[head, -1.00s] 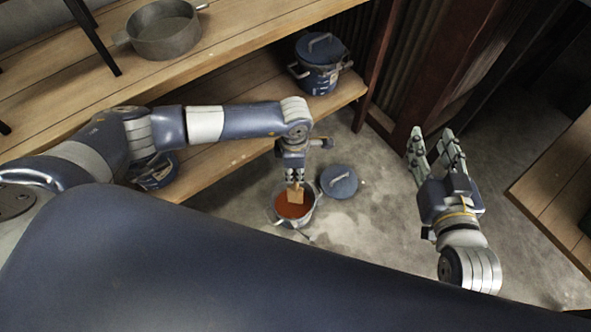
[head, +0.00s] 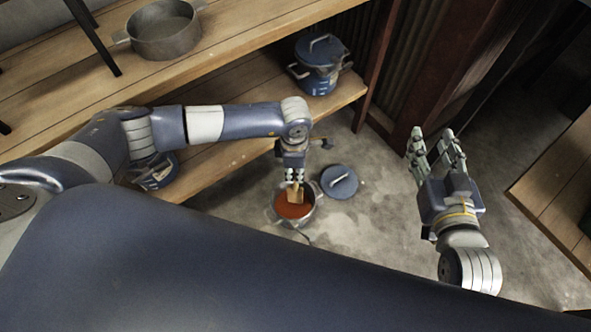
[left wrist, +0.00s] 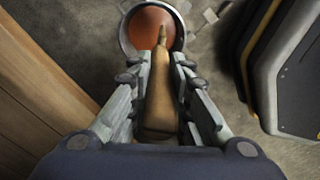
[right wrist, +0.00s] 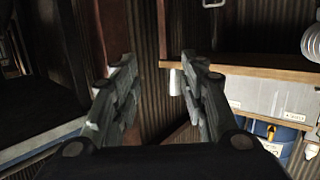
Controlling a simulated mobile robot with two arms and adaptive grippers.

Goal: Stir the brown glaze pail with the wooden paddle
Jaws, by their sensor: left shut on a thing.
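The pail (head: 310,212) stands on the floor below the shelf and holds reddish-brown glaze (head: 290,207). My left gripper (head: 294,177) is above it, shut on the wooden paddle (head: 296,193). In the left wrist view the paddle (left wrist: 160,92) lies between the fingers, its far end over or in the glaze (left wrist: 150,27); I cannot tell how deep it reaches. My right gripper (head: 435,142) is raised at the right, away from the pail, open and empty; its spread fingers also show in the right wrist view (right wrist: 157,95).
A blue lid (head: 339,182) lies on the floor just right of the pail. A blue lidded pail (head: 319,72) stands on the lower shelf, a grey pot (head: 165,35) on the upper one. A wooden surface (head: 560,185) is at the right. Floor between is clear.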

